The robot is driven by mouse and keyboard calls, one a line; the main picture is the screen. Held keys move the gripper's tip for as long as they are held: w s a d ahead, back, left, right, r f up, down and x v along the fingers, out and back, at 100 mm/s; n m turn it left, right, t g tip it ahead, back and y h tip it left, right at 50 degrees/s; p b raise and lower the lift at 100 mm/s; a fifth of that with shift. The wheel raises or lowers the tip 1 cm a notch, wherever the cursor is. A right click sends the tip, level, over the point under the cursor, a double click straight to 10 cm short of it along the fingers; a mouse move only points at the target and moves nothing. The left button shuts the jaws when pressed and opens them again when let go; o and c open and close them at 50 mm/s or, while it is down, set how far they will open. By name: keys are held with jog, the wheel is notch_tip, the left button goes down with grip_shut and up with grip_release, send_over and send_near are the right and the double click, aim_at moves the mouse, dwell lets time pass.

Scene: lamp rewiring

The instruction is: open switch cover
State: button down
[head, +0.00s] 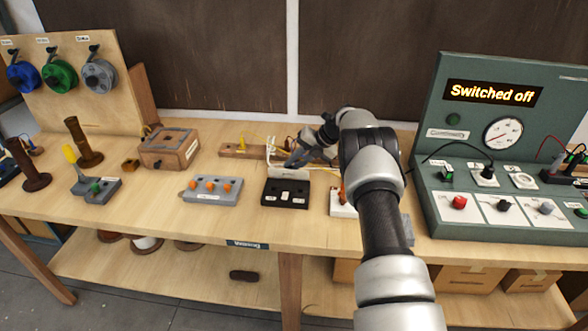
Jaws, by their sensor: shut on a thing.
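A black box with white pieces on top (270,198), which looks like the switch, sits near the middle of the bench's front edge. My gripper (287,163) is low at the box's back edge, reached in from the right. It is shut on a small pale part there, which seems to be the switch cover. The fingertips are small and partly hidden, so the exact grip and how far the cover is lifted cannot be told.
A grey block with orange knobs (211,190) stands just left of the black box. A wooden box (168,150) stands farther left. A green test panel (455,208) reading "Switched off" fills the right. My arm hides part of the bench.

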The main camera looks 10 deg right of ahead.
jog(key=shift+w+d+b, duration=0.1)
jog(key=shift+w+b, duration=0.05)
jog(key=shift+b, duration=0.2)
dwell(0.4)
jog(key=c, duration=1.6)
grip_release()
jog(key=shift+c, duration=0.2)
jog(key=v, duration=1.7)
jog(key=shift+w+d, duration=0.2)
jog(key=shift+d, duration=0.1)
jog(key=shift+r, duration=0.1)
